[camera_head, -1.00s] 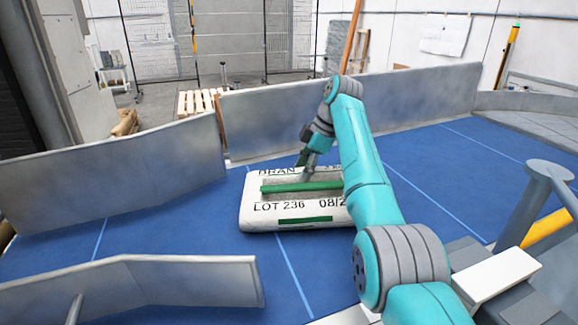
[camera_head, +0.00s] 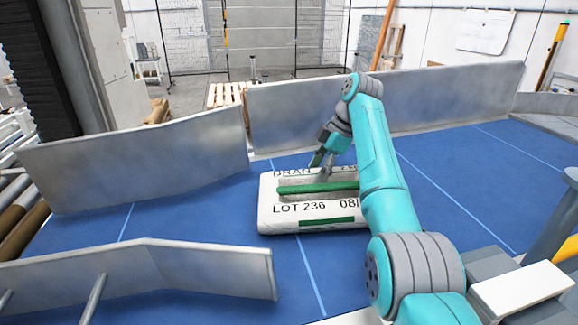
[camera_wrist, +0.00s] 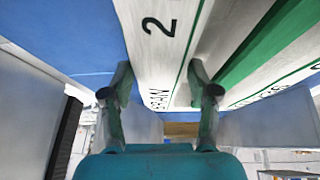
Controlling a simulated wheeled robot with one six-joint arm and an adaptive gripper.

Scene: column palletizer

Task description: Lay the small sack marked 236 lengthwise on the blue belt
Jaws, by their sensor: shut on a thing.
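The white sack (camera_head: 287,223) carries green bands and the print LOT 236. In the head view it lies flat over the blue belt (camera_head: 200,240), its long side running left to right between the metal guides. I cannot tell whether it rests on the belt or hangs just above it. My gripper (camera_head: 323,162) reaches down onto the sack's far upper part and is shut on it. In the wrist view the fingers of my gripper (camera_wrist: 161,92) straddle part of the sack (camera_wrist: 152,70). My arm hides the sack's right end.
A metal guide (camera_head: 140,167) stands behind the belt at left, and a longer one (camera_head: 430,98) continues to the right. A near guide (camera_head: 200,265) borders the lower left. Rollers (camera_head: 20,230) show at the far left. Blue belt is clear left and right of the sack.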

